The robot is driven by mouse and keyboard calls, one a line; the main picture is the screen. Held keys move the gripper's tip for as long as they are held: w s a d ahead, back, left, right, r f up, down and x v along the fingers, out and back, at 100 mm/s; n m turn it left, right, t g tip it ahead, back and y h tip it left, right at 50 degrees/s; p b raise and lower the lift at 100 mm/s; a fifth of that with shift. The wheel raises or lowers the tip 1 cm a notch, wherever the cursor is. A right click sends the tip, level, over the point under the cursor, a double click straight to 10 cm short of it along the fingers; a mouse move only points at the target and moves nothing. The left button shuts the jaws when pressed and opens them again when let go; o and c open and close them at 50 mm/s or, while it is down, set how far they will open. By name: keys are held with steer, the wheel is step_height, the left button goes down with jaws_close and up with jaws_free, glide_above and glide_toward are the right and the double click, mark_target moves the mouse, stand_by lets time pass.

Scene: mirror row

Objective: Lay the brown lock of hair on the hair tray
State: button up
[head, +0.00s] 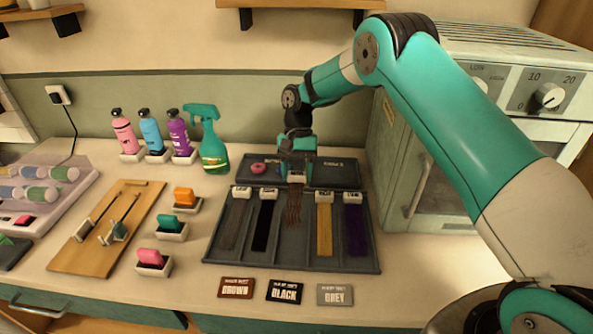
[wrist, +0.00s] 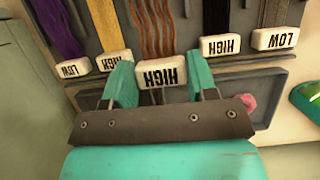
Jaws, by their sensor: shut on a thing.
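The brown lock of hair (head: 294,206) has a white tab marked HIGH (wrist: 161,75). My gripper (head: 296,172) is shut on this tab, with one teal finger on each side in the wrist view (wrist: 161,64). The wavy strands (wrist: 155,28) run away from the jaws over a dark tray (head: 340,263) that holds other locks. The held tab sits farther back in the head view than the other tabs. I cannot tell whether the strands touch the tray. A greyish-brown lock (head: 233,224), a black lock (head: 264,226), a blond lock (head: 325,230) and a purple lock (head: 356,232) lie in it.
A shallow dark tray (head: 337,174) with a pink item (head: 258,168) lies behind. A teal spray bottle (head: 213,142) and several coloured bottles stand back left. Cards marked BROWN (head: 236,288), BLACK (head: 284,291) and GREY (head: 334,294) lie in front. A cabinet (head: 430,165) stands close on the right.

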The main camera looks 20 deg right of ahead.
step_height(320, 180, down, 2)
steer(key=shift+f+b, duration=0.2)
steer(key=shift+b, duration=0.65)
steer(key=shift+f+b, duration=0.4)
steer(key=shift+f, duration=1.2)
steer(key=shift+s+f, duration=0.15)
steer(key=shift+f, duration=0.05)
steer(key=o, duration=1.3)
steer(key=shift+c, duration=0.2)
steer(key=shift+r, duration=0.1)
steer(key=shift+r+p, duration=3.3)
steer(key=shift+r, duration=0.15)
